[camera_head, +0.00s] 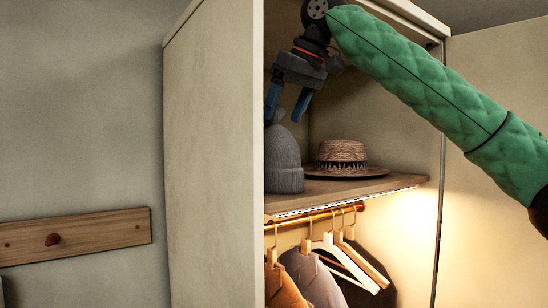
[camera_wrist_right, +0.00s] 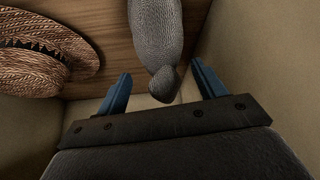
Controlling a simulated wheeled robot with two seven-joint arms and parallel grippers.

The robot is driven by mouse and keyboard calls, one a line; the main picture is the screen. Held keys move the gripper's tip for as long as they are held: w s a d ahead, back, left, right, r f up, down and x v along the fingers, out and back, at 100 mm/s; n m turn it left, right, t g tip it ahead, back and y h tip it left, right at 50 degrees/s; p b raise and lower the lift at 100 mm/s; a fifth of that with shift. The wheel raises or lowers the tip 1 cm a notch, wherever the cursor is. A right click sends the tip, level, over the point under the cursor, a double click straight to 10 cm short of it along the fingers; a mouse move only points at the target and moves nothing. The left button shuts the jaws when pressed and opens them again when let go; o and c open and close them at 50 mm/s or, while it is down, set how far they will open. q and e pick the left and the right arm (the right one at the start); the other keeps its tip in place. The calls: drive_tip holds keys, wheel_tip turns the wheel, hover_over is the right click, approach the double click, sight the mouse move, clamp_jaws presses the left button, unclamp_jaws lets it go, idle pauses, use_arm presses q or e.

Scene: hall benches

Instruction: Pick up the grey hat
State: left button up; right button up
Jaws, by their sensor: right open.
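The grey hat (camera_head: 284,162) is a knitted beanie with a pompom. It stands upright on the wooden wardrobe shelf (camera_head: 400,183), close to the left side panel. My right gripper (camera_head: 286,112) is open above it, pointing down, with its blue fingers near the height of the pompom. In the right wrist view the grey hat (camera_wrist_right: 157,35) reaches in from the top, and its pompom lies between the open fingers of my right gripper (camera_wrist_right: 162,92). I cannot tell whether a finger touches it. My left gripper is not in view.
A brown woven brimmed hat (camera_head: 342,152) sits on the shelf just right of the grey hat; it also shows in the right wrist view (camera_wrist_right: 35,60). The wardrobe side panel (camera_head: 215,150) stands close on the left. Clothes on hangers (camera_head: 345,258) hang below the shelf.

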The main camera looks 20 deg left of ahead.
drive_tip(key=shift+w+a+r+p, duration=0.1)
drive_tip(key=shift+w+a+p, duration=0.15)
drive_tip(key=shift+a, duration=0.2)
drive_tip(key=a, duration=0.1)
drive_tip(key=w+a+f+p, duration=0.1)
drive_tip(key=a+f+p, duration=0.1)
drive_tip(key=shift+w+a+f, duration=0.15)
drive_tip(key=shift+w+f, duration=0.1)
drive_tip(key=shift+f, duration=0.2)
drive_tip(key=shift+d, duration=0.2)
drive_tip(key=shift+a, duration=0.25)
drive_tip(key=c, duration=1.1)
drive_tip(key=shift+c, duration=1)
drive_tip(key=shift+d, duration=0.15)
